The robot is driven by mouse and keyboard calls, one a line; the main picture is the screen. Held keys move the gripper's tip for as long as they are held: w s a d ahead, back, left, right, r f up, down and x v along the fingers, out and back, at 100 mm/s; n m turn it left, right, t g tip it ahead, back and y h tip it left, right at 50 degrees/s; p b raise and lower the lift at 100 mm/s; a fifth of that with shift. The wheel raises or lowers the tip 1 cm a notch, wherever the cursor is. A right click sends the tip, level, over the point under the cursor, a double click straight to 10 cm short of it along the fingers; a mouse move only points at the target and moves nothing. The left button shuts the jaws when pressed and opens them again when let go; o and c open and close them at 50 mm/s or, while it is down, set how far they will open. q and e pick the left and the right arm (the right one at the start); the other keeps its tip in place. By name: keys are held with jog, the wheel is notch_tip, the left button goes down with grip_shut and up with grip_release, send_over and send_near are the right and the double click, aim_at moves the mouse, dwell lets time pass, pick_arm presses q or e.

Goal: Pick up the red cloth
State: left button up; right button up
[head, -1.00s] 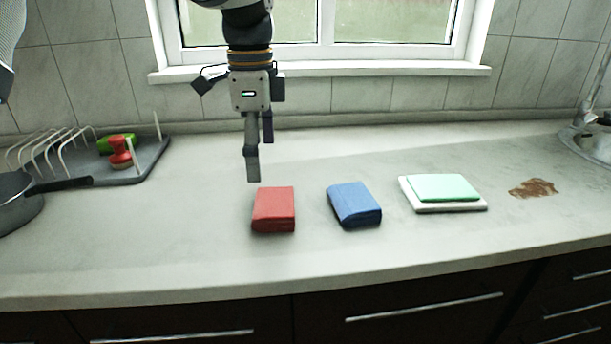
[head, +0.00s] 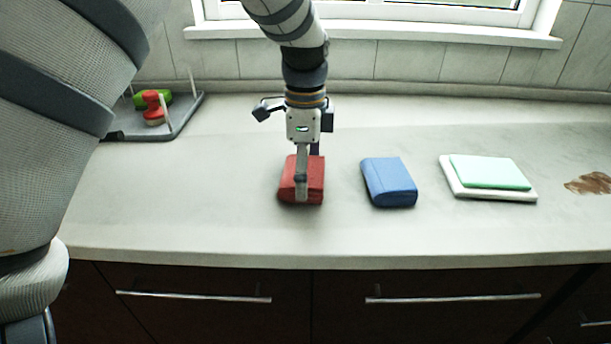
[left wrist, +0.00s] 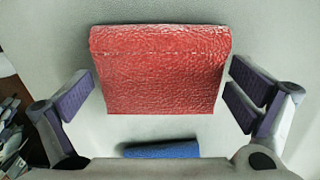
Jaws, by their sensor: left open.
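The red cloth (head: 288,180) is a folded block lying on the counter, left of the blue cloth (head: 389,182). My left gripper (head: 306,178) points down over it, and one finger hides part of the cloth in the head view. In the left wrist view the red cloth (left wrist: 160,72) lies between the two spread fingers of my left gripper (left wrist: 163,95), with a gap on each side. The left gripper is open and holds nothing. The blue cloth (left wrist: 160,149) shows partly at the bottom of that view. My right gripper is not in view.
A pale green cloth (head: 490,171) lies on a white one to the right, with a brown stain (head: 588,184) beyond. A grey rack tray (head: 185,120) with a red-handled brush (head: 153,106) stands at the back left. The counter's front is clear.

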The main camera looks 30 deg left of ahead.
pick_arm(q)
jog(key=shift+r, duration=0.1)
jog(key=c, duration=0.9)
jog(key=shift+o, duration=0.2)
jog(key=shift+r, duration=0.35)
jog(key=r, duration=0.3)
jog(key=shift+s+d+r, duration=0.15)
jog(key=shift+d+r, duration=0.05)
jog(key=s+r, duration=0.1)
jog(key=s+d+r+p, duration=0.1)
jog(key=r, duration=0.1)
jog(key=s+d+r, duration=0.1)
jog(key=shift+r, duration=0.35)
jog(key=s+d+r, duration=0.4)
jog(key=s+d, duration=0.1)
jog(key=s, duration=0.3)
jog(key=shift+d, duration=0.35)
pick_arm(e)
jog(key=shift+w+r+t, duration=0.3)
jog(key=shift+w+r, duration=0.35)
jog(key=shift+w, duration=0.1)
